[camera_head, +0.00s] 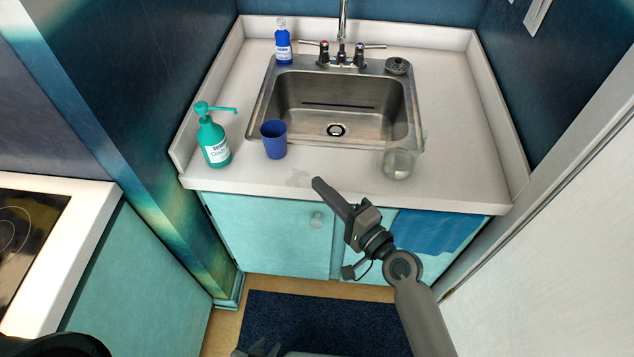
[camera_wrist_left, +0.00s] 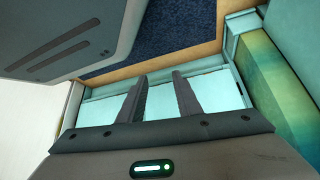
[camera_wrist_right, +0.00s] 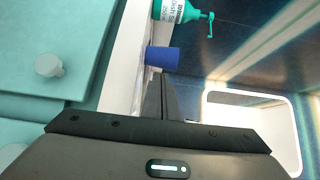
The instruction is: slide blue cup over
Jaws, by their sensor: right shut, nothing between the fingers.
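The blue cup (camera_head: 273,140) stands upright on the counter, at the front left corner of the sink. It also shows in the right wrist view (camera_wrist_right: 162,57), just beyond the fingertips. My right gripper (camera_head: 318,182) is shut and empty. Its tips are by the counter's front edge, to the right of the cup and nearer to me, apart from it. My left gripper (camera_wrist_left: 158,76) is open and empty, low down before the cabinet base, far from the cup.
A teal soap dispenser (camera_head: 213,140) stands left of the cup. A clear glass (camera_head: 398,162) stands right, at the front of the sink (camera_head: 336,138). A blue bottle (camera_head: 283,45) is behind. A blue towel (camera_head: 432,230) hangs in front.

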